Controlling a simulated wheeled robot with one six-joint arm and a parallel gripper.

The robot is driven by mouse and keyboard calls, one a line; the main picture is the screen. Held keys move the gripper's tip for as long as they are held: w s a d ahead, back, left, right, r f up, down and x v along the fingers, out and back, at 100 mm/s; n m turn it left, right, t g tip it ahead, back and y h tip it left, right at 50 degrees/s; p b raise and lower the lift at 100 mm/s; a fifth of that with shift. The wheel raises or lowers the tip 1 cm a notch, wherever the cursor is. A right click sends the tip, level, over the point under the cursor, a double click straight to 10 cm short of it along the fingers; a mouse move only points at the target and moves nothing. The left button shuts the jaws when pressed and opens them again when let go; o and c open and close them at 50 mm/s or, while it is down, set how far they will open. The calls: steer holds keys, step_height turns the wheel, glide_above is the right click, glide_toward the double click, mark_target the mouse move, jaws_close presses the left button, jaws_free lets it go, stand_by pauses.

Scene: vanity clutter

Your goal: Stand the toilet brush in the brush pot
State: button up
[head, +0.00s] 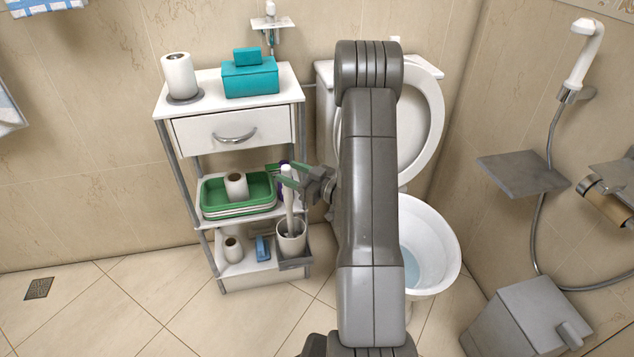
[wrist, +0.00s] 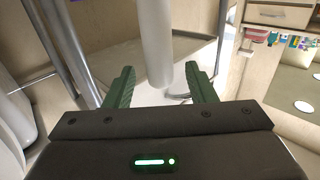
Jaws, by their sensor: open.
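The white toilet brush (head: 289,208) stands nearly upright in the head view, its lower end inside the brush pot (head: 291,243). The pot is a light cup in a grey holder at the right front of the lower shelf. My gripper (head: 285,176) is at the upper part of the brush handle, with its green fingers open. In the wrist view the thick white handle (wrist: 155,45) shows between the spread fingers of my gripper (wrist: 159,72), with gaps at both sides. The brush head is hidden inside the pot.
The white shelf unit (head: 232,136) stands behind, with a green tray (head: 263,190) on its middle shelf. A paper roll (head: 232,249) and a blue item (head: 262,248) sit beside the pot. The toilet (head: 436,235) is to the right. Floor at the front left is clear.

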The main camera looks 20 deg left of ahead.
steer(key=v, duration=1)
steer(key=shift+p, duration=0.4)
steer(key=shift+w, duration=0.1)
steer(key=x, duration=0.9)
steer(key=b+x, duration=0.1)
steer(key=x, duration=0.3)
steer(key=shift+a+r, duration=0.35)
steer(key=shift+f, duration=0.15)
